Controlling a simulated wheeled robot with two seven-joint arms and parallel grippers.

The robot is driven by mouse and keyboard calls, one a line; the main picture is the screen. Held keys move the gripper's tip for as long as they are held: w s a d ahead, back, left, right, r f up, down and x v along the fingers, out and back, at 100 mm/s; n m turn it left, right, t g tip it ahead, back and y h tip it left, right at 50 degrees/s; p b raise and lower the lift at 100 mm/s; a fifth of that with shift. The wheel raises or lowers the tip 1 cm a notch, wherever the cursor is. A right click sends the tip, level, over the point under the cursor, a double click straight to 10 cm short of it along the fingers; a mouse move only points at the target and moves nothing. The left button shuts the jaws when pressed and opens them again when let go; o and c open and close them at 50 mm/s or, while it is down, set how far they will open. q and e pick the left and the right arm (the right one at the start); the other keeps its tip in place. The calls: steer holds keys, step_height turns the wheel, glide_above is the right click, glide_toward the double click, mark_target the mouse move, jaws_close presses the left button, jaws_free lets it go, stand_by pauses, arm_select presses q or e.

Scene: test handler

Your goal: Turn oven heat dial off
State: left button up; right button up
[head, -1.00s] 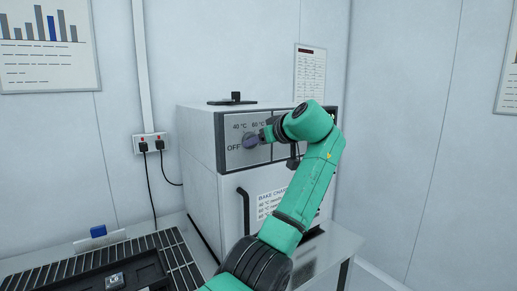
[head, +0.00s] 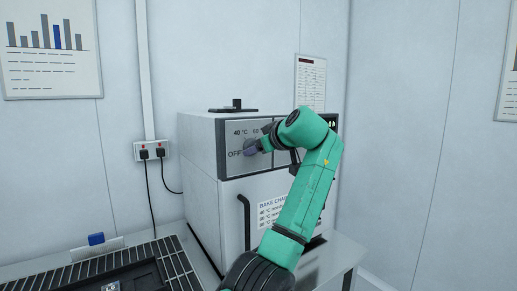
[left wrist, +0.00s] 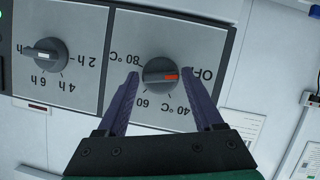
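The oven (head: 202,160) is a white box with a grey control panel. Its heat dial (left wrist: 160,74) is a dark round knob with a red-tipped pointer. In the left wrist view, which is upside down, the pointer faces the OFF mark, with 40, 60 and 80 °C marks around it. My left gripper (left wrist: 162,75) is open, one purple finger on each side of the dial, with a visible gap to the knob on both sides. In the head view the left gripper (head: 254,147) is at the panel and largely hides the dial. My right gripper is not in view.
A second dial (left wrist: 46,55) with hour marks sits beside the heat dial. The oven door has a black handle (head: 244,222). A dark rack (head: 172,262) stands on the bench at lower left. Plugs and cables (head: 150,152) hang on the wall left of the oven.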

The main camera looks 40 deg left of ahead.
arm_select(q)
steer(key=shift+o, duration=0.6)
steer(key=b+v, duration=0.3)
steer(key=v, duration=1.1)
steer(key=shift+d, duration=0.2)
steer(key=shift+s+r, duration=0.1)
